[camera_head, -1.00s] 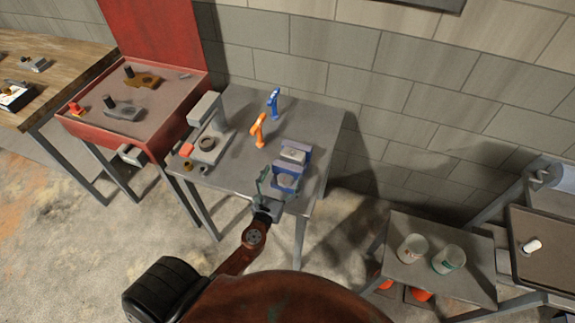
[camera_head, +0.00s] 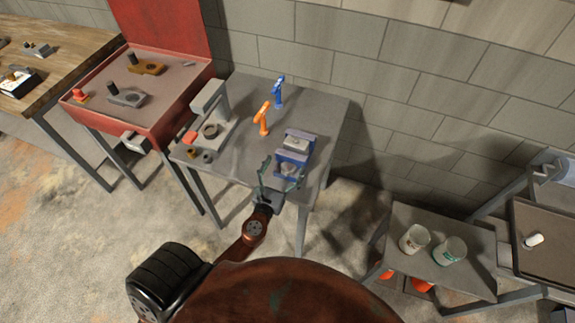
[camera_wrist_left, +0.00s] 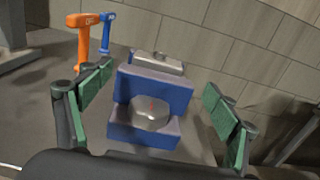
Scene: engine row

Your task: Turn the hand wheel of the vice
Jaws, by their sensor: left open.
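The vice (camera_head: 293,150) is blue with grey metal parts and stands near the front right of the grey table (camera_head: 235,105). In the left wrist view the vice (camera_wrist_left: 152,88) lies ahead, between my spread fingers. A grey rounded knob with a small red mark, which looks like the hand wheel (camera_wrist_left: 151,110), faces me at its front. My left gripper (camera_head: 279,180) is open and empty at the table's front edge, just before the vice. Its green fingertips also show in the left wrist view (camera_wrist_left: 165,108), one on each side of the wheel and apart from it. My right gripper is not seen.
An orange tool (camera_head: 263,119) and a blue tool (camera_head: 279,91) stand upright behind the vice. A grey press-like device (camera_head: 212,116) stands to the left. A red bench (camera_head: 136,95) adjoins on the left. Two cups (camera_head: 432,245) stand on a lower table at the right.

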